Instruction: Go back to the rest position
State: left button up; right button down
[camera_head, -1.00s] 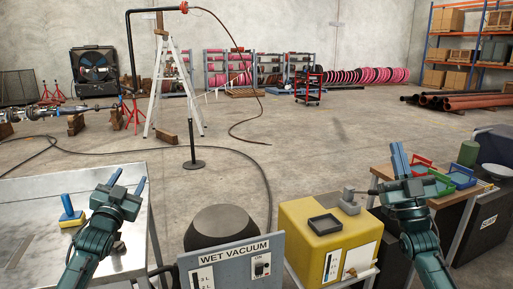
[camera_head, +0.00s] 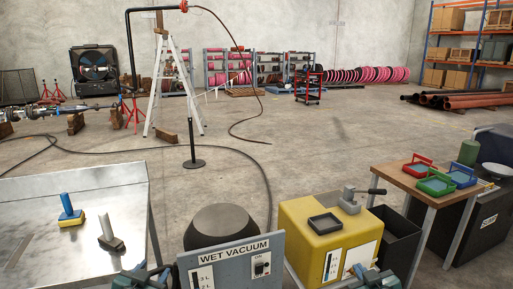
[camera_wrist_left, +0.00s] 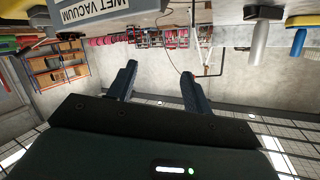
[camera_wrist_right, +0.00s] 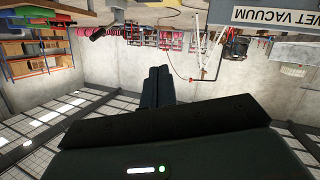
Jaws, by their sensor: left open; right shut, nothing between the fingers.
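My left gripper (camera_wrist_left: 157,84) is open in the left wrist view, with two dark fingers apart and only air between them. My right gripper (camera_wrist_right: 159,84) is shut in the right wrist view, its fingers together and holding nothing. In the head view only small parts of both my arms show at the bottom edge, on either side of the wet vacuum panel (camera_head: 232,262). Both grippers are clear of the table and the machines.
The metal table (camera_head: 110,190) at left bears a blue-handled tool (camera_head: 68,208) and a grey-handled tool (camera_head: 108,232). The yellow machine (camera_head: 305,222) stands right of the vacuum. A wooden table (camera_head: 405,180) holds coloured trays (camera_head: 436,184). Open floor lies beyond.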

pick_arm(q)
jog(key=s+d+f+g+h, duration=0.1)
jog(key=s+d+f, duration=0.2)
jog(key=s, duration=0.6)
jog(key=s+d+f+g+h, duration=0.1)
jog(key=s+d+f, duration=0.3)
jog(key=s, duration=0.6)
jog(key=s+d+f+g, duration=0.2)
jog(key=s+d+f, duration=0.2)
jog(key=s, duration=0.6)
jog(key=shift+d+n+h, duration=0.4)
jog(key=shift+d, duration=0.45)
pick_arm(e)
jog(key=s+a+f+g+y, duration=0.1)
jog(key=s+a+f, duration=0.2)
jog(key=s, duration=0.6)
jog(key=s+a+f+g+y, duration=0.1)
jog(key=s+a+f, duration=0.3)
jog(key=s, duration=0.6)
jog(key=s+a+f+g, duration=0.2)
jog(key=s+a+f, duration=0.2)
jog(key=s, duration=0.6)
jog(key=shift+a+m+y, duration=0.4)
jog(key=shift+a, duration=0.45)
pick_arm(q)
jog(key=shift+f, duration=0.1)
pick_arm(e)
jog(key=shift+f, duration=0.1)
